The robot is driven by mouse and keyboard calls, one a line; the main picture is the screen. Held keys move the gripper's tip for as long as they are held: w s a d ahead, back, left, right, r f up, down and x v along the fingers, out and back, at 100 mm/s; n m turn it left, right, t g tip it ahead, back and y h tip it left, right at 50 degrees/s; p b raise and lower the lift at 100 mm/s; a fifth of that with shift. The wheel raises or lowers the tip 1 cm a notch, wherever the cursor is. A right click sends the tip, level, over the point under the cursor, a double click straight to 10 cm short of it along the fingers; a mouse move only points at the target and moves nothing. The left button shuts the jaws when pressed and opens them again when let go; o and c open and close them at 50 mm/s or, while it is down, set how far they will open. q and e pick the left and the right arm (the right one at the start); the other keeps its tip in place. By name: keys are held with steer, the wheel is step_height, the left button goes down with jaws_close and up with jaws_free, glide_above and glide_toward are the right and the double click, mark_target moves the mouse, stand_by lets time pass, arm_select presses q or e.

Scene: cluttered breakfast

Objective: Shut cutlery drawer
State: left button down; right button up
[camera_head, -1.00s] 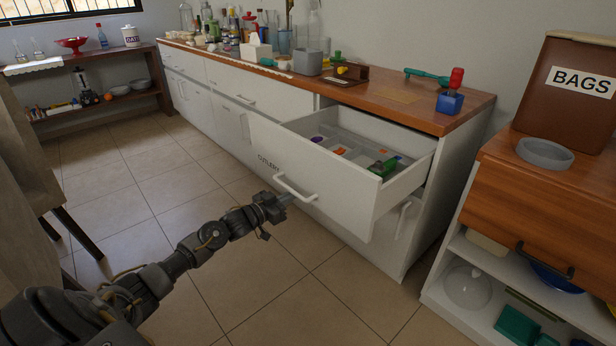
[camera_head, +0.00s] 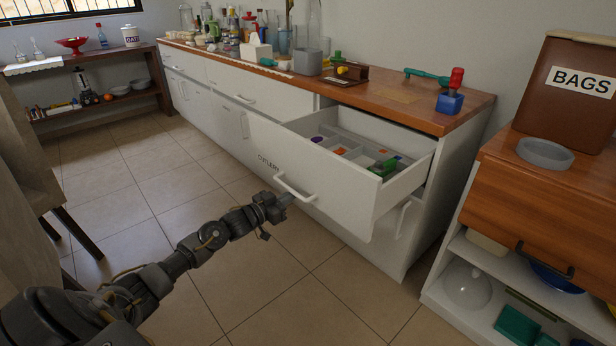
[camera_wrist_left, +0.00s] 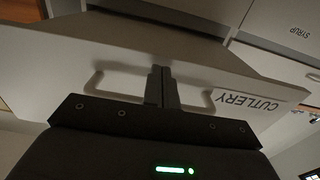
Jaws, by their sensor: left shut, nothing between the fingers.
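The cutlery drawer (camera_head: 330,190) stands pulled out of the white cabinet, with a white bar handle (camera_head: 295,190) on its front. Its inside shows compartments with small coloured items. My left gripper (camera_head: 285,200) is shut and empty, with its fingertips at the drawer front by the handle. In the left wrist view the shut fingers (camera_wrist_left: 161,75) point at the drawer front between the two ends of the handle (camera_wrist_left: 207,100); the label CUTLERY (camera_wrist_left: 247,102) reads to the right. I cannot tell whether the fingertips touch the front. My right gripper is not in view.
The wooden countertop (camera_head: 390,95) above holds bottles, a blue block with a red-topped item (camera_head: 450,98) and a green tool (camera_head: 428,76). A wooden-topped unit with a bin marked BAGS (camera_head: 565,95) stands at the right.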

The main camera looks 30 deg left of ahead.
arm_select(q)
steer(key=shift+w+d, duration=0.1)
steer(key=shift+w, duration=0.2)
steer(key=shift+w+d, duration=0.25)
steer(key=shift+w, duration=0.45)
